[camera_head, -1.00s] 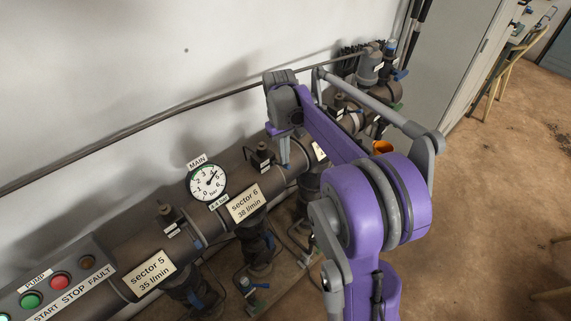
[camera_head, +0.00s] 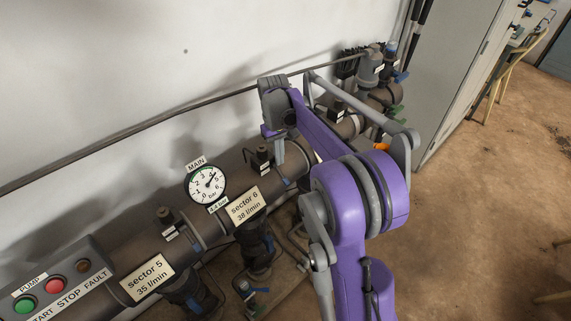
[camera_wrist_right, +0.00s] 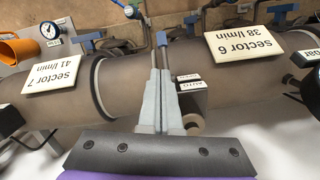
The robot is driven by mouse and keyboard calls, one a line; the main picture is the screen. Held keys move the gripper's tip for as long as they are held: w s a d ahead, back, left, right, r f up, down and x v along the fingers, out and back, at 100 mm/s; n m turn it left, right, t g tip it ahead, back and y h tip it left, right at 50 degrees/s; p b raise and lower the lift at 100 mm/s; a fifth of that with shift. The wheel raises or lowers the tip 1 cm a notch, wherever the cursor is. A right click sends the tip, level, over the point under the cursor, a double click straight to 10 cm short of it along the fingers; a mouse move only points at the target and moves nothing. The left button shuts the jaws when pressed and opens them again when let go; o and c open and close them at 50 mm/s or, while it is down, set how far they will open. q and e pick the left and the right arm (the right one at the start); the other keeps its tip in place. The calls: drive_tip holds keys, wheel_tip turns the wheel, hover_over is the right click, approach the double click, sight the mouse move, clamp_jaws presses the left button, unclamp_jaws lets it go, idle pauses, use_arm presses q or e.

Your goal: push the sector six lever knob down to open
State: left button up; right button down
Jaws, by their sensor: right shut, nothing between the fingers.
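The sector 6 sign (camera_head: 245,205) is on the grey pipe, and it shows upside down in the right wrist view (camera_wrist_right: 243,47). A blue knob (camera_wrist_right: 162,39) on a thin lever stands just beyond my right fingertips in the wrist view, beside a valve with a small white tag (camera_wrist_right: 190,83). Whether the fingers touch the lever I cannot tell. My right gripper (camera_head: 280,155) is shut and empty, pointing down at the pipe beside the dark valve top (camera_head: 263,157). It also shows in the wrist view (camera_wrist_right: 160,75). The knob is not clear in the head view. My left gripper is out of view.
The sector 5 sign (camera_head: 147,280), a pressure gauge (camera_head: 206,184) and a pump button panel (camera_head: 55,287) lie along the pipe at left. A sector 7 sign (camera_wrist_right: 53,74) and an orange container (camera_wrist_right: 20,50) show in the wrist view. Open floor lies at right.

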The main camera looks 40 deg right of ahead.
drive_tip(key=shift+s, duration=0.15)
drive_tip(key=shift+r, duration=0.4)
wheel_tip(320, 180, up, 10)
drive_tip(key=w, duration=0.1)
drive_tip(key=shift+w+p, duration=0.15)
drive_tip(key=shift+p, duration=0.2)
drive_tip(key=s+a+f+t, duration=0.2)
drive_tip(key=s+a+t, duration=0.1)
drive_tip(key=s+a, duration=0.7)
drive_tip(key=s+a+f+n+t, duration=0.1)
drive_tip(key=s+a+f+t, duration=0.2)
drive_tip(key=s+a+f, duration=0.6)
drive_tip(key=s+f, duration=0.1)
drive_tip(key=s, duration=0.2)
drive_tip(key=shift+a+n+t, duration=0.25)
drive_tip(key=shift+n+t, duration=0.15)
